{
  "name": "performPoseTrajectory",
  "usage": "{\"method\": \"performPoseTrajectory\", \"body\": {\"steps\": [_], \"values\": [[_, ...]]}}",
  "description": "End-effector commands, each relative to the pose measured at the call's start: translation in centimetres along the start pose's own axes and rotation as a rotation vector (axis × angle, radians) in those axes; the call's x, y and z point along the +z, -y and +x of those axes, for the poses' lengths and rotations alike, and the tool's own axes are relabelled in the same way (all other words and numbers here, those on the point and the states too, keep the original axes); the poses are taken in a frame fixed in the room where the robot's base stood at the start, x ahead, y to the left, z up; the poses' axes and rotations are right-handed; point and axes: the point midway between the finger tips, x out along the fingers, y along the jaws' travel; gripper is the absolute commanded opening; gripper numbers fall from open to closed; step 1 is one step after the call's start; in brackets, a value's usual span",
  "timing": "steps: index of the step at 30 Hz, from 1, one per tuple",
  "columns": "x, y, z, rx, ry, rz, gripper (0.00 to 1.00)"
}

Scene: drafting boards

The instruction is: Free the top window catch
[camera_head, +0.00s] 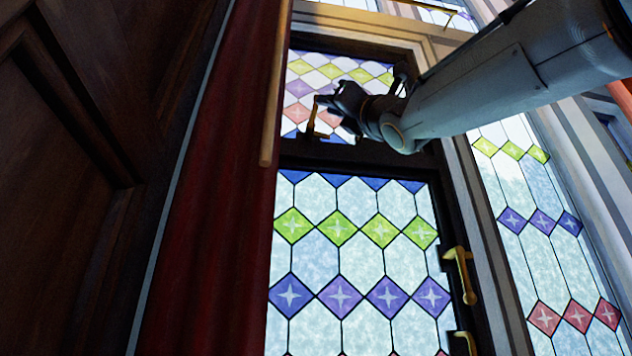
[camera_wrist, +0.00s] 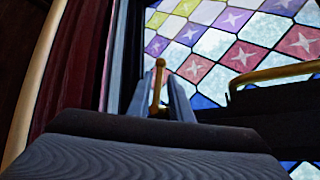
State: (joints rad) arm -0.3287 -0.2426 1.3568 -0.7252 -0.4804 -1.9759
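The top window catch is a slim brass lever (camera_head: 312,118) on the dark lower frame of the small upper window (camera_head: 338,75). In the wrist view, a brass upright with a rounded top (camera_wrist: 157,88) stands between my two fingers. My gripper (camera_head: 322,100) reaches in from the right at the catch. In the wrist view, my gripper (camera_wrist: 160,92) has its fingers close on both sides of the brass, with hardly any gap, so it looks shut on the catch. The exact contact and the catch's base are hidden by my wrist.
A red curtain (camera_head: 215,190) and a wooden pole (camera_head: 275,90) stand close left of the catch. The larger lower window (camera_head: 350,250) has a brass handle (camera_head: 460,272) at its right edge. A brass bar (camera_wrist: 275,74) crosses at the right in the wrist view.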

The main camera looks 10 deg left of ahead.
Motion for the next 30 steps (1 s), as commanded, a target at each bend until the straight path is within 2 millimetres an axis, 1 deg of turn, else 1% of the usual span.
{"method": "performPoseTrajectory", "body": {"steps": [5,12,16,22,30], "values": [[0.1,-0.1,1.8,0.001,-0.001,0.002,0.19],[0.2,-0.1,5.2,0.0,-0.001,0.001,0.19],[0.2,0.0,6.5,-0.001,0.0,0.001,0.19],[0.1,0.0,7.6,-0.001,0.001,0.001,0.19],[0.0,0.0,7.7,-0.001,0.001,0.0,0.19]]}}
